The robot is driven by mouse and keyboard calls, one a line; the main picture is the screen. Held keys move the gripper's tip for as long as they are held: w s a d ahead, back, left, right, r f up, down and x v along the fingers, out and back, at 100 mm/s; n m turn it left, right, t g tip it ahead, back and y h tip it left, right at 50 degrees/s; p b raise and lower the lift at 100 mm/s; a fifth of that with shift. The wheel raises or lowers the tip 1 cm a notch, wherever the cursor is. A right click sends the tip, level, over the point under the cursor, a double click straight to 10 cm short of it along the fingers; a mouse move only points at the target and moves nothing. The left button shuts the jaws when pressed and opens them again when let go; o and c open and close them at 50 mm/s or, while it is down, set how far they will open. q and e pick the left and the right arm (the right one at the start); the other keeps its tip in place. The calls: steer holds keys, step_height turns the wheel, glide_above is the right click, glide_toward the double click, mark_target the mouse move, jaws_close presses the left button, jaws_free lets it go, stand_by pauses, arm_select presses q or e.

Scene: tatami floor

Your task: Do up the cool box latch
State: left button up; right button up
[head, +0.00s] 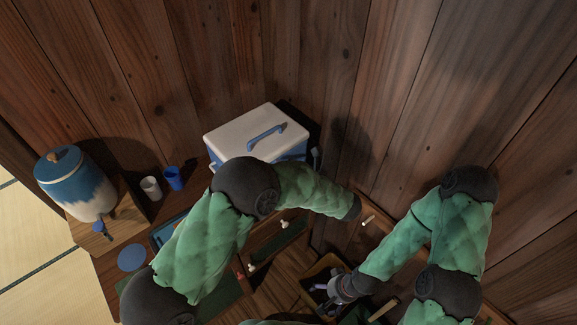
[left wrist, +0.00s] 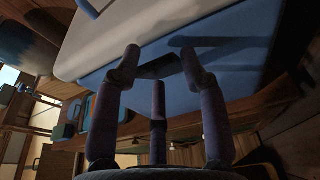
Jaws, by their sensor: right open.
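The cool box (head: 263,124) stands against the wood wall with its white lid lying on the blue body. In the left wrist view the cool box (left wrist: 170,25) fills the upper part. A dark blue flap (left wrist: 222,42), seemingly the latch, sticks out near the lid's edge; whether it is fastened I cannot tell. My left gripper (left wrist: 160,62) is open, its fingertips apart just in front of the box's blue side, nothing visibly held. In the head view my left arm hides that gripper and the box's front. My right gripper (head: 328,290) is open, low at the lower middle, away from the box.
A blue-and-white drinks jar (head: 75,185) stands on a wooden stand at the left. A white cup (head: 151,188) and a blue cup (head: 174,178) are left of the box. A yellow-edged tray (head: 312,276) lies by my right gripper. Wood walls close in behind and right.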

arm_select(q)
steer(key=shift+o, duration=1.1)
steer(key=shift+w+a, duration=0.1)
steer(key=shift+r, duration=0.1)
